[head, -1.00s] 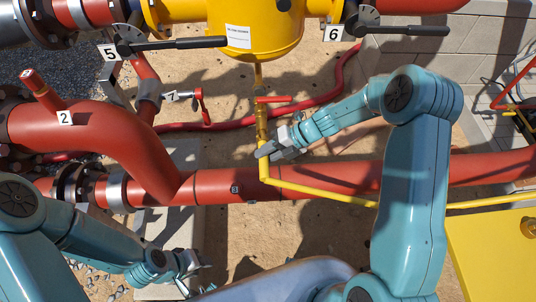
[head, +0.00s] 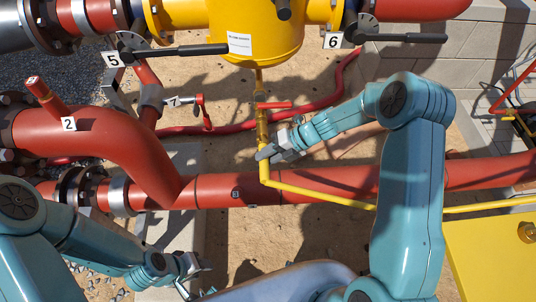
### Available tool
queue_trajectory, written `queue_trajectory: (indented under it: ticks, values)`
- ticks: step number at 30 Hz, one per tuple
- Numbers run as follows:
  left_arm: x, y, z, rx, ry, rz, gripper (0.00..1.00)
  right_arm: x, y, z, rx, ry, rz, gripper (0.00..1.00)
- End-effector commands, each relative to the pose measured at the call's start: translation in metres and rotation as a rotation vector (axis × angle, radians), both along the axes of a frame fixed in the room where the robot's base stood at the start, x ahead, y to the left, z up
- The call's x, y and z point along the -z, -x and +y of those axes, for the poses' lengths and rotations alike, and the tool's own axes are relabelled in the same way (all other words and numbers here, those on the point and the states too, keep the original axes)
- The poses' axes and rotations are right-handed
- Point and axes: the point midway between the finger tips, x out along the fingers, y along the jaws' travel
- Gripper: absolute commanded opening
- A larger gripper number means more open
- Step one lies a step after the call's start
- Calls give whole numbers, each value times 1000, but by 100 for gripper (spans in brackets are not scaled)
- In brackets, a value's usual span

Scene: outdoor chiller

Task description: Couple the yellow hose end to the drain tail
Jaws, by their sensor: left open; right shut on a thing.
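The yellow hose (head: 330,197) runs in from the right in front of the large red pipe and bends upward to its end. My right gripper (head: 268,153) is shut on the hose just below that end, which it partly hides. The brass drain tail (head: 262,128) hangs below a valve with a red lever (head: 273,105), under the yellow vessel. The hose end stands upright, roughly in line below the tail. I cannot tell whether they touch. My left gripper (head: 192,277) is open and empty at the lower left, apart from the hose.
A large red pipe (head: 220,190) crosses behind the hose. The yellow vessel (head: 255,35) hangs above, with black-handled valves marked 5 (head: 112,59) and 6 (head: 333,41) beside it. A red hose (head: 325,103) lies on the sand. A yellow cabinet (head: 492,262) stands at the lower right.

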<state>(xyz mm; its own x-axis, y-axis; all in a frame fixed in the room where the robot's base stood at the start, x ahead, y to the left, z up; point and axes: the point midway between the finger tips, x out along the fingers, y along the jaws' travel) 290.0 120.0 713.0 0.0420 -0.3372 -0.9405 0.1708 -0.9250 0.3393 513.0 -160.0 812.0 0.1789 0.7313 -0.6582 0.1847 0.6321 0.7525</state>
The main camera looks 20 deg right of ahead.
Motion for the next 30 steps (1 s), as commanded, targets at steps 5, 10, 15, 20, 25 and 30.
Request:
queue_trajectory:
  ticks: [5, 10, 15, 20, 25, 30]
  values:
    - [-2, 0, 0, 0, 0, 0, 43, 0, -4, -1, -1, 0, -1, 0]
    - [-5, 0, 0, 0, 0, 0, 43, -1, -9, -2, -1, 0, -1, 0]
    - [-7, 0, 0, 0, 0, 0, 43, -1, -14, -4, -1, -1, -1, 0]
    - [-7, 0, 0, 0, 0, 0, 43, 0, -15, -4, -1, -1, 0, 0]
    - [-7, 0, 0, 0, 0, 0, 43, 0, -15, -4, -1, 0, 0, 60]
    - [-7, 0, 0, 0, 0, 0, 43, 0, -15, -4, 0, 0, 0, 60]
